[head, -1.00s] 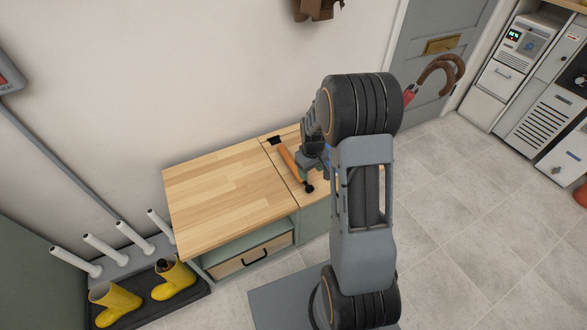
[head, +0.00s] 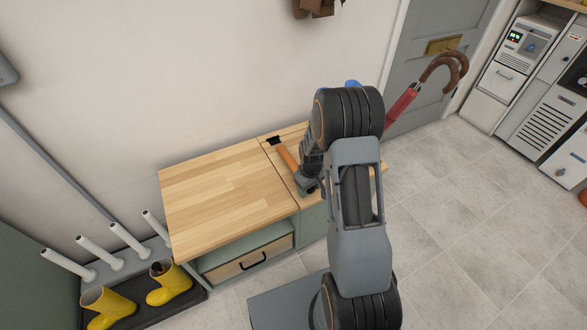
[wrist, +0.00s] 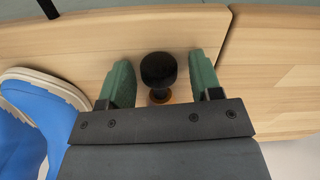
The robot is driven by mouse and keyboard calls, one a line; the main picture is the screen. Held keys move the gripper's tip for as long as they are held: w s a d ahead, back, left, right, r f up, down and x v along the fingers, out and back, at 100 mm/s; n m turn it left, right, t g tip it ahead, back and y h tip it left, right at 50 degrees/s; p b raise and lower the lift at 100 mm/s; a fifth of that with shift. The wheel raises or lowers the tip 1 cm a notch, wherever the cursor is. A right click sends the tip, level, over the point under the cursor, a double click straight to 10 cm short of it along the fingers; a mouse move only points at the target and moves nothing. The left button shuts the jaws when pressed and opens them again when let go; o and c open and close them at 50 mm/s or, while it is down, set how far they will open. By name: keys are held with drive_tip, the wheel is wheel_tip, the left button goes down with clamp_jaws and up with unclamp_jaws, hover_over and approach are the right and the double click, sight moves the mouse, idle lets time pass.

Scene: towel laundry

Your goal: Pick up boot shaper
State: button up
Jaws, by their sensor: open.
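The boot shaper (head: 285,154) lies on the wooden bench top, an orange-brown bar with a black far end. Its near end is hidden behind my gripper (head: 306,186) in the head view. In the wrist view, the shaper's black knob (wrist: 158,69) with a bit of brown wood below it shows between the two green fingers of my gripper (wrist: 161,78). The fingers are open, one on each side of the knob, with a gap on both sides. I cannot tell how high they are above the bench.
Blue boots (wrist: 42,118) with pale soles are close at left in the wrist view. The bench top (head: 220,190) is bare at left, with a seam beside the shaper. Yellow boots (head: 170,284) and white boot pegs (head: 100,246) stand at lower left. A red umbrella (head: 402,103) is behind my arm.

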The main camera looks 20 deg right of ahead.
drive_tip(key=c, duration=1)
drive_tip(key=shift+o, duration=0.2)
drive_tip(key=shift+r, duration=0.2)
